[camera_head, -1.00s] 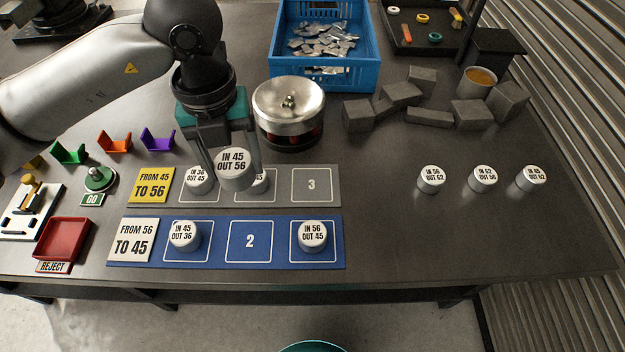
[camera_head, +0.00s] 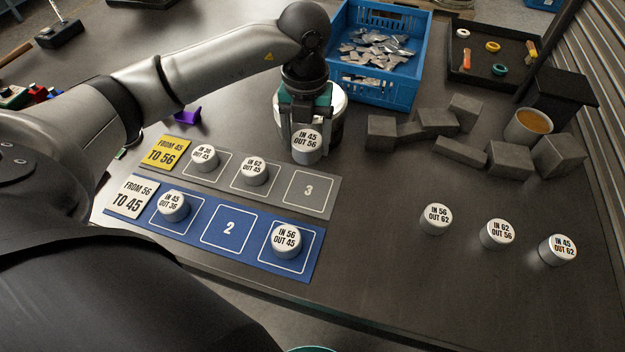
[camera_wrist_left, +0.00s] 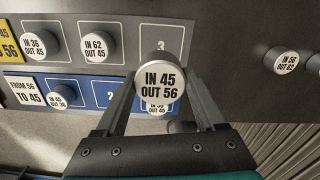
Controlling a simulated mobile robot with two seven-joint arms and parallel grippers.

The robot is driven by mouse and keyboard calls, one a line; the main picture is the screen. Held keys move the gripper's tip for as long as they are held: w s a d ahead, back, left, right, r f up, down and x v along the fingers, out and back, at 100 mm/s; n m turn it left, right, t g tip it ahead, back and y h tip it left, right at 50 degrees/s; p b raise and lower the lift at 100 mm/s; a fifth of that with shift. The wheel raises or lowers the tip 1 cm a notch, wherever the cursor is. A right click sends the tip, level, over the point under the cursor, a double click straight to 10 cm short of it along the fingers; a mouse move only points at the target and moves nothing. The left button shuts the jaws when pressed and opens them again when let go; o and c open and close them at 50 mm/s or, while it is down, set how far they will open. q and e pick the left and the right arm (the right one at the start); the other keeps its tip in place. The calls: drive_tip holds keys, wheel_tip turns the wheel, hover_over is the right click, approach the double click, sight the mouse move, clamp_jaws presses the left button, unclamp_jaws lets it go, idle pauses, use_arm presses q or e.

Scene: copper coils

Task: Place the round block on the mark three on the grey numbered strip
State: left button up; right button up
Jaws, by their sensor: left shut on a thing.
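My left gripper (camera_head: 306,132) is shut on a round block (camera_head: 307,145) labelled "IN 45 OUT 56". The block is held above the table, behind the strip's right end in the head view. It also shows between the fingers in the left wrist view (camera_wrist_left: 159,82). The grey numbered strip (camera_head: 279,200) has a bare square marked three (camera_head: 308,190) at its right end. Round blocks "IN 36 OUT 45" (camera_head: 205,158) and "IN 62 OUT 45" (camera_head: 255,171) stand on its other two squares. My right gripper is not in view.
The blue strip (camera_head: 200,238) in front holds two round blocks, with its square two bare. Several loose round blocks stand at right, including "IN 56 OUT 62" (camera_head: 436,219). Grey blocks (camera_head: 460,152), a blue crate (camera_head: 374,88) and a metal-lidded bowl (camera_head: 337,105) stand behind.

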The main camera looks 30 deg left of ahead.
use_arm(q)
drive_tip(key=b, duration=0.1)
hover_over(309, 190)
wheel_tip(309, 190, down, 8)
drive_tip(key=shift+r, duration=0.25)
drive_tip(key=shift+f, duration=0.45)
drive_tip(key=shift+f+b, duration=0.4)
drive_tip(key=shift+f, duration=1.5)
drive_tip(key=shift+f, duration=0.2)
drive_tip(key=o, duration=1.6)
